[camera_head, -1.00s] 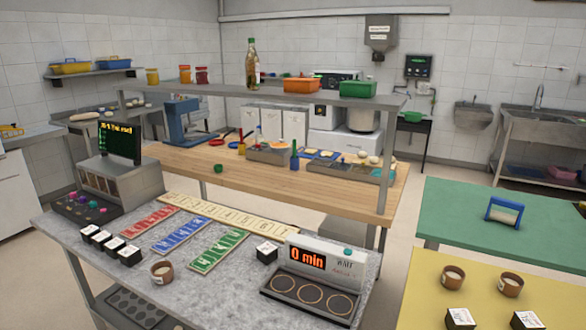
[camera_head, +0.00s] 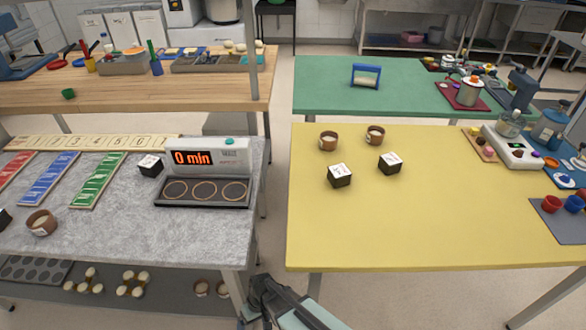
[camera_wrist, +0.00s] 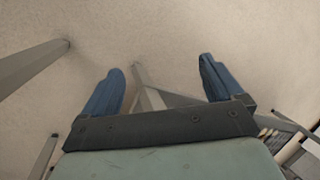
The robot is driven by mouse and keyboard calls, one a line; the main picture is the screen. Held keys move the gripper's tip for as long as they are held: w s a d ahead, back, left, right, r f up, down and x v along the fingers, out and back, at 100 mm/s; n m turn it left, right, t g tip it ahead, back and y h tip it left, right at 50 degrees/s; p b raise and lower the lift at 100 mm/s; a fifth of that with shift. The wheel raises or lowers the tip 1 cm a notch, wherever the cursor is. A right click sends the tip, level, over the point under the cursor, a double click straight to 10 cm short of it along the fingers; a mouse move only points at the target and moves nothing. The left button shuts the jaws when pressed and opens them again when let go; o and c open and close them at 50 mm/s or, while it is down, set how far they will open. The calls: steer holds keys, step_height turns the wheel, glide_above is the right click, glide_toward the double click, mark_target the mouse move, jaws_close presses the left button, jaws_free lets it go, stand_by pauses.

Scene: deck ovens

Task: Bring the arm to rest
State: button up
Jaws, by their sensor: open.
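My gripper (camera_wrist: 160,85) shows in the wrist view with its two blue fingers spread apart and nothing between them. It points down at the pale floor, with table legs around it. In the head view my arm comes up from the bottom edge, in the gap between the grey stone-topped table (camera_head: 215,235) and the yellow table (camera_head: 430,230). The fingertips are hard to make out in the head view. My gripper touches no object that I can see.
A display unit reading 0 min (camera_head: 195,157) stands on the grey table near its right edge. Two brown cups and two black-and-white cubes (camera_head: 340,177) stand on the yellow table. A green table (camera_head: 330,95) lies behind. Table legs stand close on both sides of the arm.

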steer(key=s+d+m+g+h, duration=0.1)
steer(key=s+d+m, duration=0.2)
steer(key=d, duration=1.2)
steer(key=s+d+f+m+g+h, duration=0.1)
steer(key=s+d+m, duration=0.3)
steer(key=s+d, duration=0.5)
steer(key=d+g, duration=0.1)
steer(key=d, duration=0.6)
steer(key=shift+s+f, duration=0.2)
steer(key=shift+s, duration=0.2)
